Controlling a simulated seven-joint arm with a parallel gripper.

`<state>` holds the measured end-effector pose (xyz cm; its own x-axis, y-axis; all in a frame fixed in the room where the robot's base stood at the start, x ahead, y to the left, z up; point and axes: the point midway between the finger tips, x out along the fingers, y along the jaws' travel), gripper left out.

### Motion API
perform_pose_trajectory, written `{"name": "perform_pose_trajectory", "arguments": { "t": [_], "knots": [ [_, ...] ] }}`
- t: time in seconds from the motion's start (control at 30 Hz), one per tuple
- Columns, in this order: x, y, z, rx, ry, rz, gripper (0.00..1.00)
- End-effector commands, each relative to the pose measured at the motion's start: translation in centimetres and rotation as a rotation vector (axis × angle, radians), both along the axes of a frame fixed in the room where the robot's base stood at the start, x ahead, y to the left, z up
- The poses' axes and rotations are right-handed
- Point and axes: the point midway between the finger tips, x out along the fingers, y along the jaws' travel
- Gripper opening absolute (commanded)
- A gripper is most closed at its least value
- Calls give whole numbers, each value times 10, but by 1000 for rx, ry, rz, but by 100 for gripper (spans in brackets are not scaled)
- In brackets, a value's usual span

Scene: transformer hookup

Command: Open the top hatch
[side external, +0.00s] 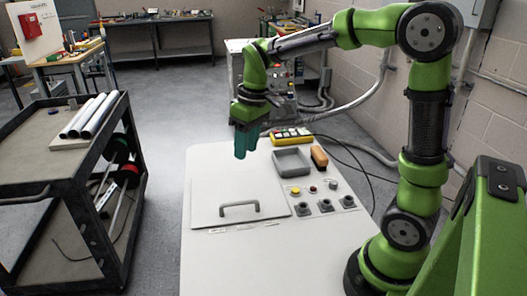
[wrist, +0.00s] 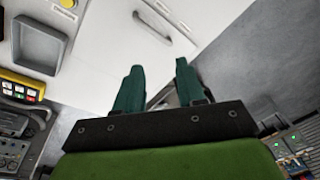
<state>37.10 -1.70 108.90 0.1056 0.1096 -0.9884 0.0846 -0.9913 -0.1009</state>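The top hatch (side external: 215,195) is a flat white panel on the left part of the white bench top, lying closed. Its grey bar handle (side external: 240,210) stands near the front edge of the panel. In the wrist view the handle (wrist: 153,28) shows above the fingers, apart from them. My gripper (side external: 240,155) hangs above the bench, beyond the handle and clear of the surface, fingers pointing down. In the wrist view the two green fingers of my gripper (wrist: 158,70) are spread apart with nothing between them.
Buttons and grey connectors (side external: 326,205) stand right of the hatch. A black cart (side external: 72,180) with pipes stands to the left, apart from the bench.

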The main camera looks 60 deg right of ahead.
Motion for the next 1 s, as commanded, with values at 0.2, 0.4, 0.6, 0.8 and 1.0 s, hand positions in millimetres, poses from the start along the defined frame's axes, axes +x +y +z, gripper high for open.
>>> {"name": "perform_pose_trajectory", "arguments": {
  "t": [0.2, 0.4, 0.6, 0.8, 1.0],
  "knots": [
    [51, -23, -19, 6, 147, 420, 39],
    [53, -22, 0, 29, 148, 661, 39],
    [50, -19, -9, 42, 149, 718, 39],
    [44, -14, -42, 43, 152, 716, 39],
    [38, -8, -86, 42, 152, 715, 39]
  ]
}}
